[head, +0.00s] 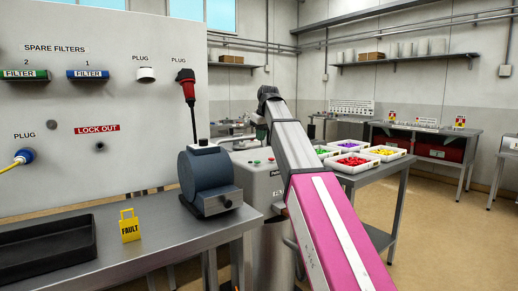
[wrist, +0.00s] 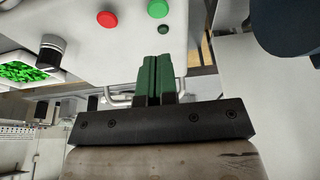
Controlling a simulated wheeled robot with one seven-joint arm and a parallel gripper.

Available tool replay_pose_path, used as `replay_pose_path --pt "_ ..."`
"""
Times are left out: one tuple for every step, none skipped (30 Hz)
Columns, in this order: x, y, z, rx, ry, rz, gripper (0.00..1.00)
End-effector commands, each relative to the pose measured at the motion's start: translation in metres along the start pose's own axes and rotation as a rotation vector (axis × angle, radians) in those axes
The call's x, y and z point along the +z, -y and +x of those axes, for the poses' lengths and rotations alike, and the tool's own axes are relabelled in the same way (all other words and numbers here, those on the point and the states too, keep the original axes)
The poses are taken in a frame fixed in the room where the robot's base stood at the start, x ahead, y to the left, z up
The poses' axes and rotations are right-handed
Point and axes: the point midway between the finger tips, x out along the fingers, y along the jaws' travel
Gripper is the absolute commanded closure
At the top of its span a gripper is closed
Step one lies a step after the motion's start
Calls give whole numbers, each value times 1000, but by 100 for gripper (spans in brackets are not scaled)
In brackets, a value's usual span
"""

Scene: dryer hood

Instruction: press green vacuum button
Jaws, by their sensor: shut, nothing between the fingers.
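The green button (wrist: 158,9) is round and sits on a pale panel at the top of the wrist view, with a red button (wrist: 106,18) to its left. My gripper (wrist: 156,58) has its two green fingers together and empty. In the picture, its tips lie below the green button, with a visible gap and no contact seen. In the head view the buttons are small on top of the grey vacuum unit (head: 262,182), beyond the bench.
A dark knob (wrist: 51,48) stands on the panel, left of the red button. Trays of coloured parts (head: 354,163) lie right of my arm.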

Motion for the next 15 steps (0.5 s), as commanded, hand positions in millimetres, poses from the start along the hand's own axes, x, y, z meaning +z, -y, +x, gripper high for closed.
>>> replay_pose_path --pt "-1 0 -10 0 -1 0 100" --pt "-1 0 -14 0 -2 0 100" --pt "-1 0 -18 0 -2 0 100" --pt "-1 0 -21 0 -2 0 100" --pt "-1 0 -24 0 -2 0 100" --pt "-1 0 -27 0 -1 0 100" --pt "-1 0 -29 0 -1 0 100" --pt "-1 0 -30 0 -1 0 100" --pt "-1 0 -32 0 -1 0 100" --pt "-1 0 -32 0 -1 0 100" --pt "-1 0 -33 0 -1 0 100" --pt "-1 0 -33 0 -1 0 100" --pt "-1 0 -33 0 -1 0 100" --pt "-1 0 -33 0 -1 0 100" --pt "-1 0 -33 0 -1 0 100"
